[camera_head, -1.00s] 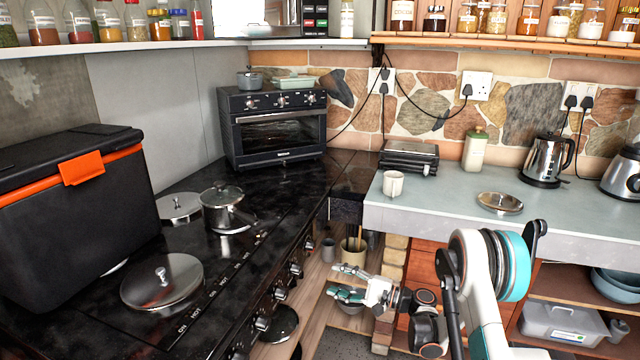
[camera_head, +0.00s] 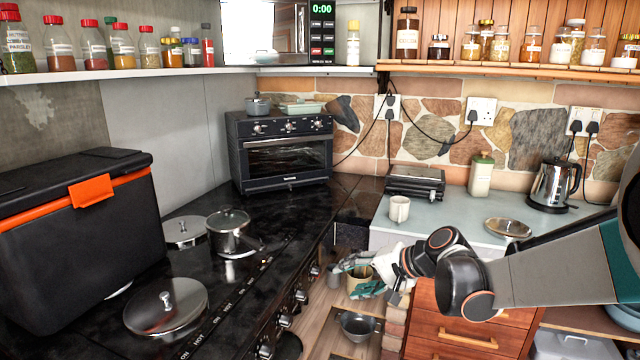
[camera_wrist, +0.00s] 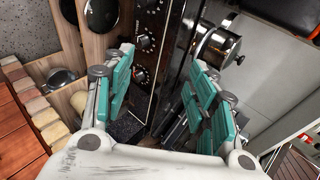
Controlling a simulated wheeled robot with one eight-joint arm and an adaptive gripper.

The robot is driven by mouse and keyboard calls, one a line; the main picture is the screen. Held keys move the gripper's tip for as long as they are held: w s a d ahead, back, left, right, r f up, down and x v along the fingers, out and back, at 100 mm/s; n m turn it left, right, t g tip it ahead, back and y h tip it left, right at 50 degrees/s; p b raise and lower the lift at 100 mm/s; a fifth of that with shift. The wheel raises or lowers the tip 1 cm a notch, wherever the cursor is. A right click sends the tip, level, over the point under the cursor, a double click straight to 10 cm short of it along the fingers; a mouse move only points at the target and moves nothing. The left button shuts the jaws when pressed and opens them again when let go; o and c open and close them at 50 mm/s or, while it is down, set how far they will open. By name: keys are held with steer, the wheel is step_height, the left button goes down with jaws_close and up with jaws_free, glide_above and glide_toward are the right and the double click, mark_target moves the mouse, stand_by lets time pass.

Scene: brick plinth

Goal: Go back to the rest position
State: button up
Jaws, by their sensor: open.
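My gripper (camera_head: 358,277) is open and empty in the head view, in front of the gap between the black range and the counter. Its teal-padded fingers also show spread apart in the wrist view (camera_wrist: 160,90), with nothing between them. My arm reaches in from the right edge of the head view. A beige pot (camera_head: 352,284) on the floor is partly hidden behind the gripper. A dark pan (camera_head: 357,326) stands on the floor below it.
The black range top (camera_head: 190,270) holds a lidded steel pot (camera_head: 229,238), loose lids and a black cool box (camera_head: 75,245). A white mug (camera_head: 399,209), a steel lid (camera_head: 508,228) and a kettle (camera_head: 553,185) stand on the counter. Wooden drawers (camera_head: 465,325) are below.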

steer(key=s+d+r+n+h, duration=0.1)
steer(key=s+d+n+h, duration=0.2)
steer(key=s, duration=1.1)
steer(key=s+d+r+n+t+h, duration=0.1)
steer(key=s+d+n+h, duration=0.1)
steer(key=s+d+h, duration=0.3)
steer(key=s+d, duration=0.4)
steer(key=s, duration=0.6)
steer(key=shift+n+h, duration=0.4)
